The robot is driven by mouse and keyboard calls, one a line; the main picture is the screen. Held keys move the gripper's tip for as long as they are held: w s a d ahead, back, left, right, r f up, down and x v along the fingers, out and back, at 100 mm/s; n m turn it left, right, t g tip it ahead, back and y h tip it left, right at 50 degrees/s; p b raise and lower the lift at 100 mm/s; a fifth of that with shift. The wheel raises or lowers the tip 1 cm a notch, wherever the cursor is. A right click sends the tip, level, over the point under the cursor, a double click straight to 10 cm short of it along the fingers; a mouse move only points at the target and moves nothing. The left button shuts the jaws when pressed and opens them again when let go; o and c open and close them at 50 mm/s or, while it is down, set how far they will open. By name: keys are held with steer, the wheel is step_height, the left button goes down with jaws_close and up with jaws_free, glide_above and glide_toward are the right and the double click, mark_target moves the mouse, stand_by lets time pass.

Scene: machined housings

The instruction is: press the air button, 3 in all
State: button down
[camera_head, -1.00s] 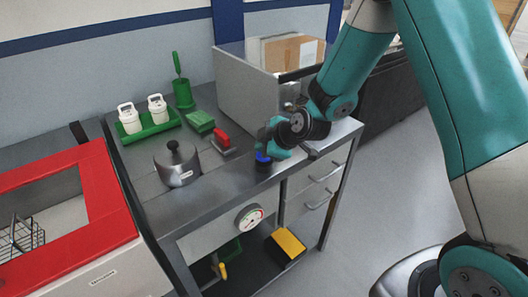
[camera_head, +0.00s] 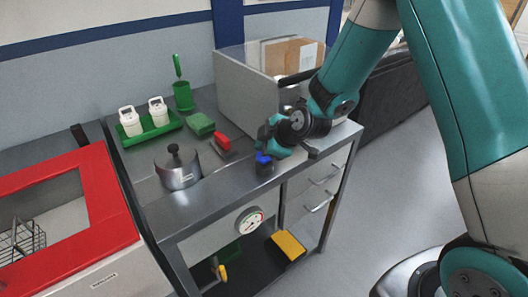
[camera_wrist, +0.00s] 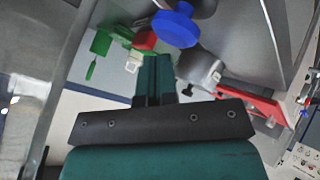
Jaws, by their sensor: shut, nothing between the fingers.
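The air button is a blue round cap (camera_head: 263,159) on a short dark base, standing near the front edge of the steel bench. It also shows as a blue disc at the top of the wrist view (camera_wrist: 175,27). My gripper (camera_head: 266,147) is shut and empty. It is just above and behind the blue cap in the head view, with its fingertips close to it. In the wrist view the shut fingers (camera_wrist: 154,62) point toward the disc, with a small gap in the picture. I cannot tell whether the cap is pushed down.
Left of the button on the bench are a red-handled brush (camera_head: 222,144), a lidded steel pot (camera_head: 179,172), a green sponge (camera_head: 200,124) and a green tray (camera_head: 150,136) with white jars. A grey box (camera_head: 238,88) stands behind. A dial gauge (camera_head: 249,220) sits on the front.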

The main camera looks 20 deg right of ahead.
steer(key=shift+r, duration=0.25)
steer(key=shift+r+p, duration=1.55)
steer(key=shift+r, duration=0.95)
